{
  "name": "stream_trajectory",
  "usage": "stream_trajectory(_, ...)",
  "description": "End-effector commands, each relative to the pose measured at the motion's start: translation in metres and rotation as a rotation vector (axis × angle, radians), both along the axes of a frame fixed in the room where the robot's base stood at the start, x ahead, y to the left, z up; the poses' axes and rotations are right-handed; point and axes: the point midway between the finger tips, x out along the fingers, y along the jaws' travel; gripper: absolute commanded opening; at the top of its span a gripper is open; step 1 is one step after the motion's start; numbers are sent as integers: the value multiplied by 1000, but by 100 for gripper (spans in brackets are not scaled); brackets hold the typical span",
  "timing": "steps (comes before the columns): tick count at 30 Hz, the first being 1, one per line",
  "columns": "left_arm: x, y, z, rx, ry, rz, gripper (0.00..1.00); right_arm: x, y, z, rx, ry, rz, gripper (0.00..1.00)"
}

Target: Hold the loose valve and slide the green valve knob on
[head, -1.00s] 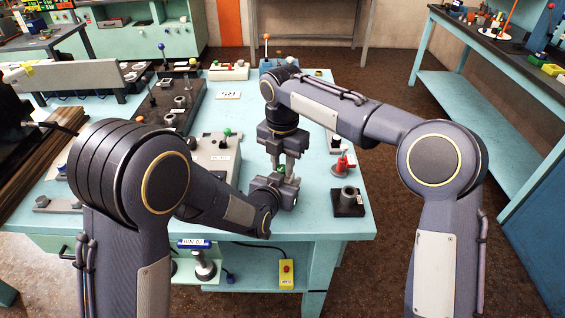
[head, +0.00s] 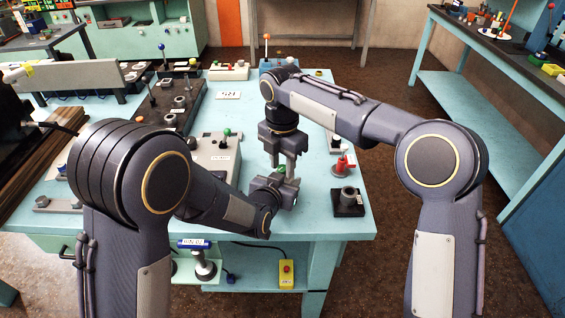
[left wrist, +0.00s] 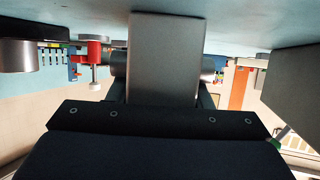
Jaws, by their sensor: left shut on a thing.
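The green knob (head: 281,170) shows as a small patch between the fingertips of my right gripper (head: 283,168), just above my left gripper. The right gripper points down and its fingers stand apart. My left gripper (head: 284,187) reaches in low from the left over the bench's front part and is shut on the loose valve. The valve is mostly hidden by the fingers in the head view. In the left wrist view a grey finger (left wrist: 166,60) blocks the middle, with dark round parts on both sides. I cannot tell whether the knob is seated on the valve.
The teal bench (head: 310,215) has a red valve (head: 343,163) and a black block with a grey socket (head: 347,202) at right. A grey box with a green-knobbed lever (head: 217,152) stands left of the grippers. Dark fixtures (head: 178,100) lie further back.

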Motion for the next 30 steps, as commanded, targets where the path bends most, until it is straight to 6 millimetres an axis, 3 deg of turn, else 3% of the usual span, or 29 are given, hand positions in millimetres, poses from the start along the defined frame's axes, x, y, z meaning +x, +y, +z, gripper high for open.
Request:
stream_trajectory(3, 0, 0, 0, 0, -1, 0, 12, 0, 0, 0, 0, 0, 0, 47)
stream_trajectory(14, 0, 0, 0, -1, -1, 0, 12, 0, 0, 8, -1, -1, 1, 47)
stream_trajectory(30, 0, 0, 0, -1, -1, 0, 12, 1, 1, 107, 1, -2, 1, 47)
